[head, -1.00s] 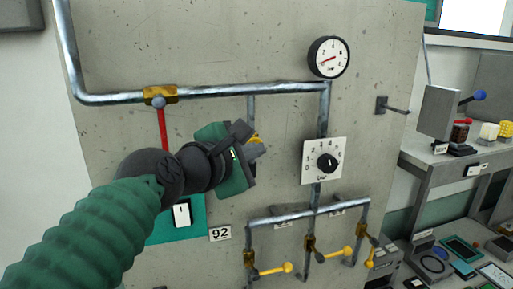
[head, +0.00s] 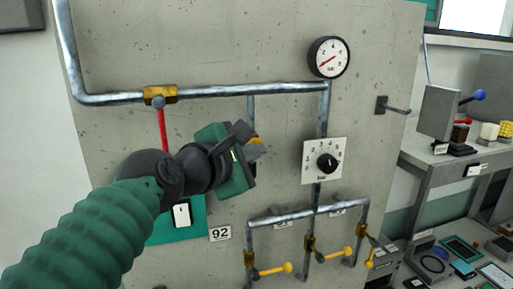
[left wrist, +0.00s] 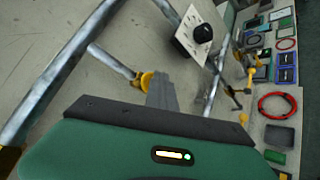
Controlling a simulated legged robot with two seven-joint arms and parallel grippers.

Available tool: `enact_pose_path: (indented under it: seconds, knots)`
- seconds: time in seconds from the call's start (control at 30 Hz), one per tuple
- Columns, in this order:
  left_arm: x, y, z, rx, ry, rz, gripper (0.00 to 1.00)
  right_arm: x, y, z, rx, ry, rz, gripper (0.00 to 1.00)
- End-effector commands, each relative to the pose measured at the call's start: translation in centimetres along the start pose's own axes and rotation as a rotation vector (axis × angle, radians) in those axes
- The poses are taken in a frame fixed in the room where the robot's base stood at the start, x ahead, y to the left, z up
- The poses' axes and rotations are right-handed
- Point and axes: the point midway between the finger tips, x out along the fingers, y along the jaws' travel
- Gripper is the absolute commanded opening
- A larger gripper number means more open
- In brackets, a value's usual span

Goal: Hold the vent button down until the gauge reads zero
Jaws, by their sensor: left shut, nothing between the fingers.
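The round white gauge (head: 328,57) with a black rim is at the upper right of the panel in the head view. Its red needle points to the lower left; the exact reading is too small to tell. The yellow vent button (head: 255,139) sits at the end of a short branch pipe and is partly hidden by my left gripper (head: 257,149). It also shows in the left wrist view (left wrist: 147,79), by the fingertips. My left gripper is shut and empty, its fingertips at the button. I cannot tell whether the button is pressed in. My right gripper is out of view.
A dial (head: 327,163) on a white plate is right of the gripper. A red-handled valve (head: 162,125) is left, and a switch (head: 182,214) is below my arm. Several yellow-handled valves (head: 275,269) are below. A cluttered bench (head: 415,171) stands right.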

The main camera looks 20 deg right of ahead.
Motion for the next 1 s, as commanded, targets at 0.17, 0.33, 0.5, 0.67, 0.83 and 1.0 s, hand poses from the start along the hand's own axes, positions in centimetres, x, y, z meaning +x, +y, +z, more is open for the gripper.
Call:
enact_pose_path:
  seconds: [0.17, 0.33, 0.5, 0.67, 0.83, 1.0]
  knots:
    - [-0.7, -0.5, 0.5, -0.001, 0.000, 0.001, 0.00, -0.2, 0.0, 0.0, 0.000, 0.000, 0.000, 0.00]
    - [-1.2, -0.9, 0.8, 0.000, 0.000, 0.000, 0.00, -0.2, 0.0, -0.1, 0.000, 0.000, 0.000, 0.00]
    - [-1.2, -1.0, 0.8, 0.000, 0.000, 0.000, 0.00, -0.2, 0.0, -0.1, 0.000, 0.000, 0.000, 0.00]
    - [-1.6, -1.1, 1.1, -0.001, 0.000, 0.000, 0.00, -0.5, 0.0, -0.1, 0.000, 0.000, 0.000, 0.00]
    - [-2.8, -1.8, 2.1, 0.000, -0.001, 0.000, 0.00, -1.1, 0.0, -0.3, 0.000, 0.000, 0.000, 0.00]
    - [-4.0, -2.6, 3.0, 0.000, 0.000, 0.000, 0.00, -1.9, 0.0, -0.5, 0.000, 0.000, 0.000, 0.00]
